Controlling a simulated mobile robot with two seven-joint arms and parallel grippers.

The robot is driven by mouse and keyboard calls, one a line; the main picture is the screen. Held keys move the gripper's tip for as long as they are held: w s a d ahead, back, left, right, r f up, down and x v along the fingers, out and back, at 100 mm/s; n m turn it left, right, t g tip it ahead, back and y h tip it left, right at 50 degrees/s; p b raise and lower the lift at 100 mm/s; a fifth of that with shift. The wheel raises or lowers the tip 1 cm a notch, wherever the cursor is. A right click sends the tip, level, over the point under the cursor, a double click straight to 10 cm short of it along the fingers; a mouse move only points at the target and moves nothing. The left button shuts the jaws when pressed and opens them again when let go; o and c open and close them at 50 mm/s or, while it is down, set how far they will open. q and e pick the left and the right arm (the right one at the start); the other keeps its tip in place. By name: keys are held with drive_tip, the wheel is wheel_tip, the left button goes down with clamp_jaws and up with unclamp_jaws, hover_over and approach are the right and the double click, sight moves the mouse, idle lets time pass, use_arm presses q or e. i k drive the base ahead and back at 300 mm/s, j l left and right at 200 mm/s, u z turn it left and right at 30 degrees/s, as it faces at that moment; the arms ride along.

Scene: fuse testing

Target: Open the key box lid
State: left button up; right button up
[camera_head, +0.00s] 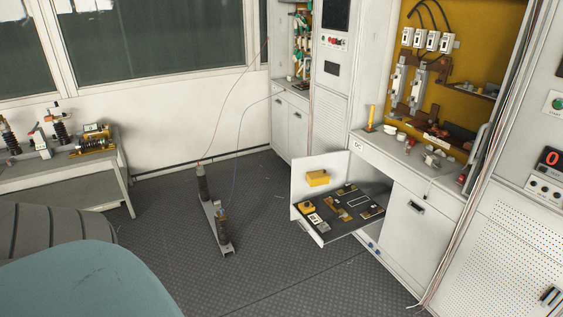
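No thing in the head view can be told for certain as the key box. An open drawer (372,222) sticks out from the white cabinet at centre right, with a dark insert holding several small yellow, white and black parts. Its upright white panel (338,166) carries a yellow block (318,178). The parts are too small to tell whether one is a key box or how its lid stands. Neither of my grippers is in view.
Two dark insulators on a metal stand (213,215) stand on the floor with thin wires rising. A side table (105,165) with electrical parts is at left. An open cabinet with a yellow back panel (480,65) is at right. Patterned floor (270,255) lies open in the middle.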

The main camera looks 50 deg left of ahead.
sight(313, 175)
drive_tip(key=u, duration=1.35)
drive_tip(key=i+j, duration=0.25)
drive_tip(key=i, duration=0.85)
drive_tip(key=i+j+u, duration=0.15)
drive_tip(key=i, duration=0.95)
drive_tip(key=i+j, duration=0.25)
drive_tip(key=i, duration=0.85)
drive_tip(key=j+u, duration=0.05)
